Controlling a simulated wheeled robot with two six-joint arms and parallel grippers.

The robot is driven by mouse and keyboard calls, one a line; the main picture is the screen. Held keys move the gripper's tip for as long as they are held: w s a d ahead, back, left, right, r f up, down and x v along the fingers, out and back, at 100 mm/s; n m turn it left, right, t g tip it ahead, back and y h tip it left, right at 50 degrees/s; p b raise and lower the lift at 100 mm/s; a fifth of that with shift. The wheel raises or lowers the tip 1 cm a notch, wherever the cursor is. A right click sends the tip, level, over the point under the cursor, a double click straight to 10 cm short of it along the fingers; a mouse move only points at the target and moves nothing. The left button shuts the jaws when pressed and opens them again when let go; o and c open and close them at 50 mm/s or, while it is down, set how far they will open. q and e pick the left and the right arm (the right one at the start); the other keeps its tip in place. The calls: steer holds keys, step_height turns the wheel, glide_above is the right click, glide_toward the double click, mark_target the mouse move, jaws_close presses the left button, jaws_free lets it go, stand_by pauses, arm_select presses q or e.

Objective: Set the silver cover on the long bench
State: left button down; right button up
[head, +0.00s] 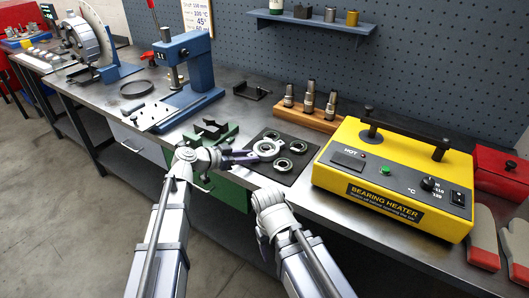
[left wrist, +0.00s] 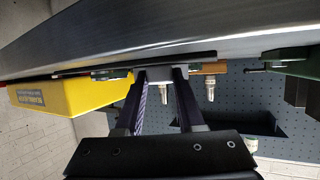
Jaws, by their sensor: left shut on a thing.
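A silver round piece with a hole (head: 266,148), which looks like the silver cover, is at the left part of a black mat on the long bench (head: 232,107). My left gripper (head: 252,156) reaches in from the left and is shut on its near side. In the left wrist view a light grey part (left wrist: 158,75) sits between the two dark fingers, close to the bench edge (left wrist: 200,35). I cannot tell whether the piece touches the mat. My right arm ends in front of the bench; its gripper does not show.
Several ring bearings (head: 298,147) lie on the black mat (head: 293,179). A yellow bearing heater (head: 335,177) stands to the right, a wooden block with metal plugs (head: 320,121) behind. A green vise-like fixture (head: 222,140) and a blue press (head: 203,95) are to the left.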

arm_select(q)
steer(key=shift+d+r, duration=0.1)
arm_select(e)
steer(key=shift+r, duration=0.1)
stand_by(0.7)
arm_select(q)
step_height(320, 180, up, 12)
steer(key=p, duration=1.2)
steer(key=shift+r+p, duration=0.25)
steer(key=shift+p, duration=0.1)
arm_select(e)
step_height(320, 180, up, 12)
steer(key=shift+r, duration=0.25)
steer(key=shift+c, duration=0.2)
